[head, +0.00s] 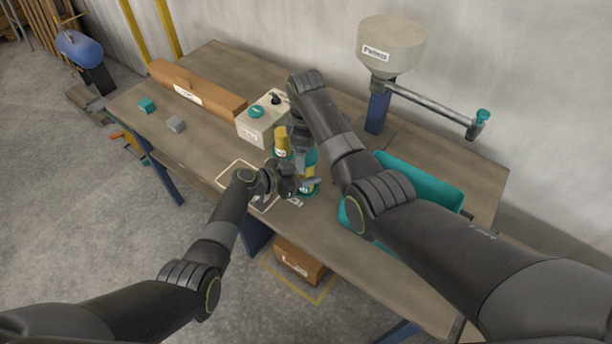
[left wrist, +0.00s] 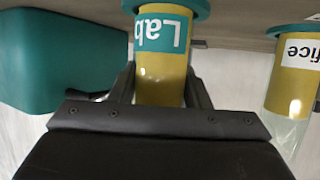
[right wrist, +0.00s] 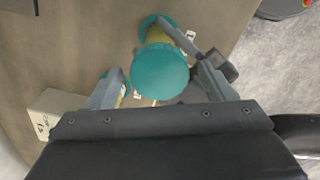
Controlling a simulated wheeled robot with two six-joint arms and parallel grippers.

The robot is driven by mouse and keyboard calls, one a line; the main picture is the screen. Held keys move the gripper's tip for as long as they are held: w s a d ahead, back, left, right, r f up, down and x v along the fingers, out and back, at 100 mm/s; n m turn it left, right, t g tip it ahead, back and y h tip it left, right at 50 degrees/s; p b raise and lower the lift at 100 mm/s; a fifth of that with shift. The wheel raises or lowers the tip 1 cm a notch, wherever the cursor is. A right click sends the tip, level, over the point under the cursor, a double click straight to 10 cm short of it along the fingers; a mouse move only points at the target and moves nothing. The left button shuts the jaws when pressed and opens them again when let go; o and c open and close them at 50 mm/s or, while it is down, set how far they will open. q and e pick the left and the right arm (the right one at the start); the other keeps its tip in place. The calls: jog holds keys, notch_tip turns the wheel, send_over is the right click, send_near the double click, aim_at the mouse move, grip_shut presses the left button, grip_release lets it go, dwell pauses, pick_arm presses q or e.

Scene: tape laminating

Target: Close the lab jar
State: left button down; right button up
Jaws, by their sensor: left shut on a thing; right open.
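A round teal lid (right wrist: 160,73) shows from above in the right wrist view, over the jar's top. My right gripper (right wrist: 158,76) is open, pointing down with its fingers on either side of the lid. Whether the lid is fully seated cannot be told, as the jar's rim is hidden. In the head view the jar (head: 309,172) stands partly behind the grippers.
The office jar (left wrist: 291,80) stands close beside the lab jar. A teal bin (head: 428,186) is to the right, partly behind my right arm. A pale control box (head: 262,118) stands behind. A hopper (head: 391,45) with a side arm rises at the back.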

jog(key=shift+r, duration=2.3)
jog(key=shift+c, duration=0.5)
jog(key=n, duration=0.1)
jog(key=r+n, duration=0.1)
jog(key=n, duration=0.2)
jog(key=shift+r, duration=0.35)
jog(key=n, duration=0.1)
jog(key=r+n, duration=0.1)
jog(key=n, duration=0.3)
jog(key=shift+r, duration=0.4)
jog(key=shift+f, duration=4.05)
